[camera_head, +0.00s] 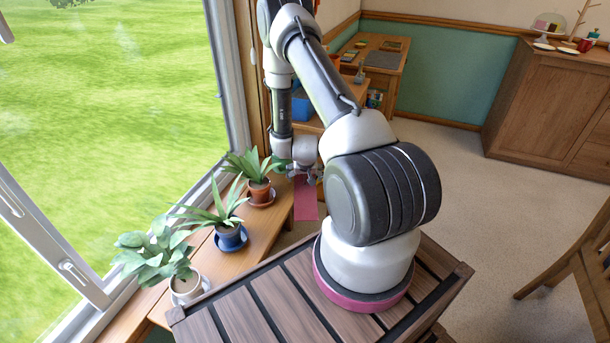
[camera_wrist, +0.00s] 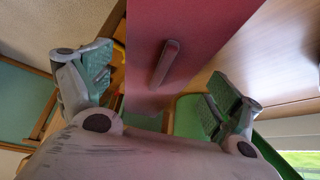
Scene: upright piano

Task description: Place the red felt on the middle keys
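The red felt (camera_head: 305,199) shows in the head view as a flat pinkish-red strip just below my gripper (camera_head: 304,174). In the wrist view the red felt (camera_wrist: 195,30) fills the middle, with a short reddish-brown bar (camera_wrist: 165,62) standing on its surface. My gripper (camera_wrist: 160,85) has its two green-padded fingers wide apart, one on each side of the bar and not touching it. It is open and empty. I cannot tell how far the fingertips are from the felt. The middle piano keys cannot be made out in either view.
Three potted plants (camera_head: 230,238) stand along the wooden sill (camera_head: 205,262) by the window at left. A wooden desk (camera_head: 378,58) with small items is at the back. A wooden cabinet (camera_head: 548,105) stands at right. A chair (camera_head: 580,265) is at lower right. Open floor (camera_head: 470,200) lies between.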

